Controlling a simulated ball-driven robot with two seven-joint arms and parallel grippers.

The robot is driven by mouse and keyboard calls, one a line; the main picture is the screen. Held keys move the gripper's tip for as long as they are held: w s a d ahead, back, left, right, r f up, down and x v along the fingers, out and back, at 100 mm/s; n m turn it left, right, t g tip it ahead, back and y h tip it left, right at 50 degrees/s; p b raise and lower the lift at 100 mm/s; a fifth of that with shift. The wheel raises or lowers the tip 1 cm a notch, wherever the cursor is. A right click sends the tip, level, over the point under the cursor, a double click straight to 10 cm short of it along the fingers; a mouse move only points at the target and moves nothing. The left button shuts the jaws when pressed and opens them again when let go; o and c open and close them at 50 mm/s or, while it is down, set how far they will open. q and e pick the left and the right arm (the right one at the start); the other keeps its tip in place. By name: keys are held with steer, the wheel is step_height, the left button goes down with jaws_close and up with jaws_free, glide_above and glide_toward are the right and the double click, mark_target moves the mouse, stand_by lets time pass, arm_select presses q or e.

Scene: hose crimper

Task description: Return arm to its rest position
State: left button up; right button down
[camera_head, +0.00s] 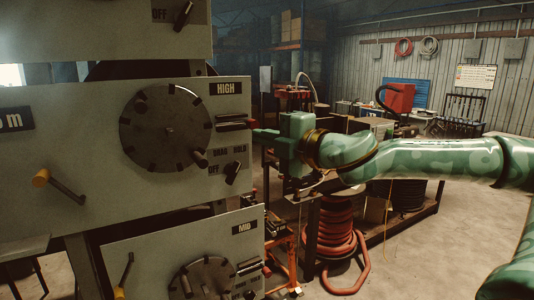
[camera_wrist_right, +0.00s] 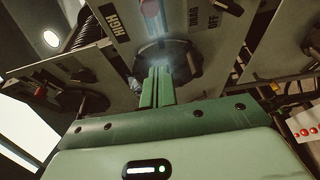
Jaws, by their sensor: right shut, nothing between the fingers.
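My right arm (camera_head: 430,160), green with a pale pattern, reaches in from the right side of the head view. Its gripper (camera_head: 262,133) points left at the right edge of the grey panel marked HIGH (camera_head: 100,150), beside a red-topped lever (camera_head: 232,124). In the right wrist view the two green fingers (camera_wrist_right: 159,72) are together with nothing between them. They point towards the dark round dial (camera_wrist_right: 170,58) of the HIGH panel; I cannot tell whether they touch anything. My left gripper is not in view.
A lower panel marked MID (camera_head: 150,255) stands beneath the HIGH one. A yellow-ended handle (camera_head: 58,185) sticks out of the HIGH panel. Bare floor (camera_head: 440,260) lies at the lower right.

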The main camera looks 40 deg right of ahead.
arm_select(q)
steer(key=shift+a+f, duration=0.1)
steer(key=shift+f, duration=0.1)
arm_select(e)
steer(key=shift+s+d, duration=0.4)
steer(key=shift+a, duration=0.15)
